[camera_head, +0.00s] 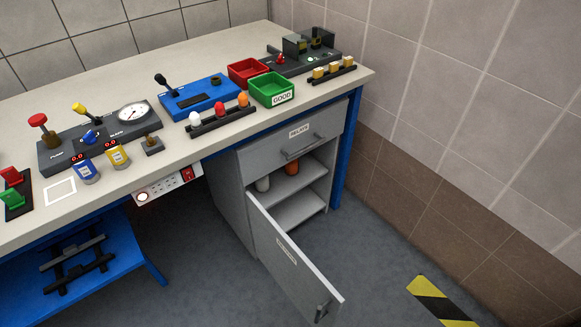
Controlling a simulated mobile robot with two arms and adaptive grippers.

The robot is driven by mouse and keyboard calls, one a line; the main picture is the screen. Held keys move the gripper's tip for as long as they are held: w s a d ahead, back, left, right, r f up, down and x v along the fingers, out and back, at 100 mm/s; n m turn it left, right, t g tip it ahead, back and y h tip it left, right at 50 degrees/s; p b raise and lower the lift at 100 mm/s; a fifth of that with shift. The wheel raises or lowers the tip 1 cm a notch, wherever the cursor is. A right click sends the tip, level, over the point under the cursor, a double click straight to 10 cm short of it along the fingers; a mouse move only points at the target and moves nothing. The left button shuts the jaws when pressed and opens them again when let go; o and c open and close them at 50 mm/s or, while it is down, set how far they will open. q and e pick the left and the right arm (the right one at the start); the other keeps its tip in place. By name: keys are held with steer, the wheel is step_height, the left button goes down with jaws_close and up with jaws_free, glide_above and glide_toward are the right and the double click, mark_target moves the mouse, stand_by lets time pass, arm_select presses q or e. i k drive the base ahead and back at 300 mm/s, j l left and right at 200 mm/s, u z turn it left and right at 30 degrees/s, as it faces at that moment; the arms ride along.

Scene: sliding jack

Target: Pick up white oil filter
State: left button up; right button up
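A whitish cylinder (263,184), which looks like the white oil filter, stands on the upper shelf inside the grey cabinet (228,190) under the bench. It is partly in shadow. An orange-red cylinder (292,168) stands to its right on the same shelf. The cabinet door (290,262) is swung open toward the front. Neither of my grippers is in the view.
The shut drawer (297,144) is above the shelf opening. The bench top (190,145) carries levers, a gauge, bulbs, a red bin (249,72) and a green bin (272,90). The open door stands over free floor, with a yellow-black strip (440,302) at right.

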mark_target(263, 184)
steer(key=l+u, duration=0.1)
steer(key=l, duration=0.25)
steer(key=i+l+u, duration=0.3)
steer(key=l, duration=0.2)
steer(key=i+l+u, duration=0.1)
steer(key=l+u, duration=0.2)
steer(key=l, duration=0.2)
steer(key=i+l+u, duration=0.1)
steer(key=l+u, duration=0.25)
steer(key=l, duration=0.25)
steer(key=l+u, duration=0.3)
steer(key=l, duration=0.25)
